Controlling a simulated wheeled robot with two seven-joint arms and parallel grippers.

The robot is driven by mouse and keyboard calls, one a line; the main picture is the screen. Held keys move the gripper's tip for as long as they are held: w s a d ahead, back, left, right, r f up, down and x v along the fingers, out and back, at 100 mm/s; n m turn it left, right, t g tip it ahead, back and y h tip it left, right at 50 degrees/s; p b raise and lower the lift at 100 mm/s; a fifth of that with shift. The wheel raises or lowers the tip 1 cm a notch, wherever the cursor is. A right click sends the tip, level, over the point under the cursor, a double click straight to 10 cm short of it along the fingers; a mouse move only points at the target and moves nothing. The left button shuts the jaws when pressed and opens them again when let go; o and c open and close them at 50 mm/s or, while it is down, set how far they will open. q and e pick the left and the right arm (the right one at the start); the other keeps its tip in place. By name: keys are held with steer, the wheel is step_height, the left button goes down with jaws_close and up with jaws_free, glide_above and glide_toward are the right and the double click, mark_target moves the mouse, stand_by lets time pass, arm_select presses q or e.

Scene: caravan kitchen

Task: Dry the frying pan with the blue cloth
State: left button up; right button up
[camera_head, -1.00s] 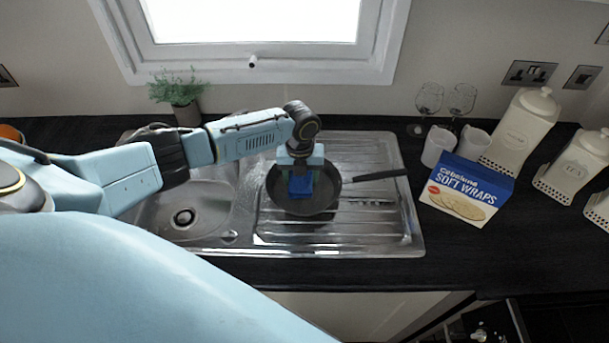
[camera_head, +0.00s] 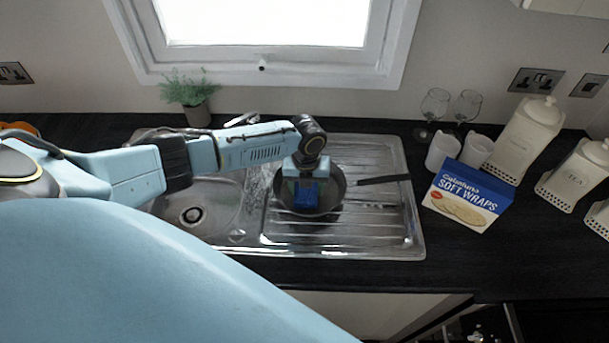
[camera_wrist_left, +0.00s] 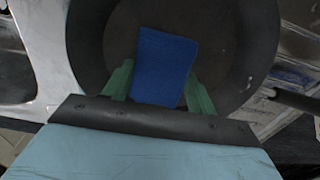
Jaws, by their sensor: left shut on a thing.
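The dark frying pan (camera_head: 334,203) sits on the ribbed drainer of the sink unit, with its handle (camera_head: 383,180) pointing right. The blue cloth (camera_head: 306,195) is inside the pan. My left gripper (camera_head: 305,184) reaches down over the pan and is shut on the cloth. In the left wrist view the cloth (camera_wrist_left: 165,65) stands out between the two green fingers, over the dark pan floor (camera_wrist_left: 215,45). I cannot tell how firmly the cloth touches the pan. The fingertips are partly hidden by the cloth. My right gripper is not in view.
The sink bowl (camera_head: 192,214) is left of the pan, under my left arm. A Soft Wraps box (camera_head: 466,195), two white mugs (camera_head: 442,150), wine glasses (camera_head: 434,104) and white canisters (camera_head: 525,140) stand to the right. A potted plant (camera_head: 197,113) is behind.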

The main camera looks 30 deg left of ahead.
arm_select(q)
steer(key=shift+d, duration=0.15)
steer(key=shift+w+d, duration=0.45)
steer(key=shift+d, duration=0.1)
steer(key=shift+b, duration=0.3)
steer(key=shift+w, duration=0.15)
steer(key=shift+w+b, duration=0.65)
steer(key=shift+b, duration=0.1)
steer(key=shift+a, duration=0.1)
steer(key=shift+w+a+b, duration=0.35)
steer(key=shift+w+a, duration=0.05)
steer(key=shift+a, duration=0.25)
